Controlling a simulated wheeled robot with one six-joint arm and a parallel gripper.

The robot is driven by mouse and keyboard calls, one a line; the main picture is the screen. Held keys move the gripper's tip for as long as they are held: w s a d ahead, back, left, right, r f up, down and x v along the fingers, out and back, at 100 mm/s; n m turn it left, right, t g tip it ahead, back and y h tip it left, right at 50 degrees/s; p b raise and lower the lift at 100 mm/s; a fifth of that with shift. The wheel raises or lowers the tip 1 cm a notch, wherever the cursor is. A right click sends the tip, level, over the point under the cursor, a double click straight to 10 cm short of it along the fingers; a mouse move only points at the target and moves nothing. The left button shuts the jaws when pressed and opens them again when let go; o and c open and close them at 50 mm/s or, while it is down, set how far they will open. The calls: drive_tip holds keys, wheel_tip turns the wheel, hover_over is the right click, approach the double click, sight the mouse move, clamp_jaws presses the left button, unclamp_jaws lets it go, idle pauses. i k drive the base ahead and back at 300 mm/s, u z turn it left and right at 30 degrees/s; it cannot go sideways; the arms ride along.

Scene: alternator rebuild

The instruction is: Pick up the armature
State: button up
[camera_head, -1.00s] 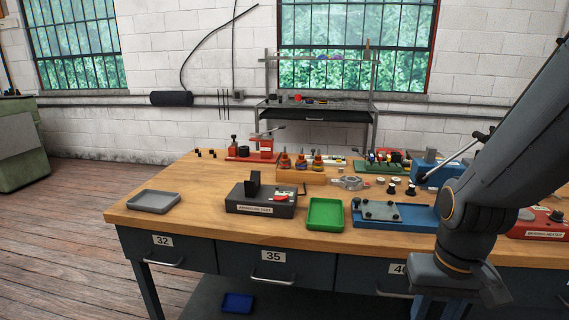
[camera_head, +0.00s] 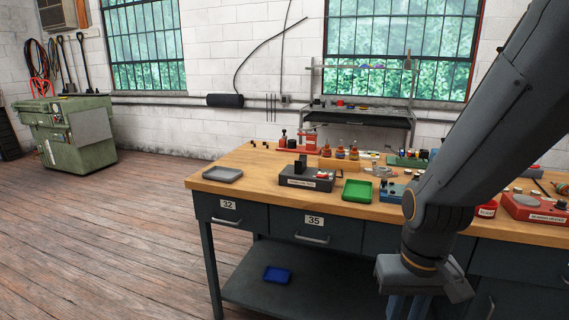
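Three upright orange-and-dark pieces that look like armatures (camera_head: 340,152) stand in a wooden rack (camera_head: 344,164) toward the back of the workbench. Which one is meant cannot be told. My gripper (camera_head: 410,304) hangs low at the lower right, in front of the bench and well apart from the rack. Its fingers are cut off by the bottom edge, so their opening does not show. A dark armature test unit (camera_head: 307,181) with an upright dark block sits in front of the rack.
The wooden workbench (camera_head: 258,163) has a grey tray (camera_head: 222,174) at its left, a green tray (camera_head: 357,190) near its front, and a red unit (camera_head: 535,207) at right. A blue bin (camera_head: 277,274) lies on the lower shelf. Open floor lies left; a green cabinet (camera_head: 72,135) stands beyond.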

sight(326, 152)
drive_tip(key=u, duration=0.15)
drive_tip(key=k, duration=0.55)
drive_tip(key=u, duration=0.95)
drive_tip(key=i, duration=1.75)
drive_tip(key=z, duration=0.5)
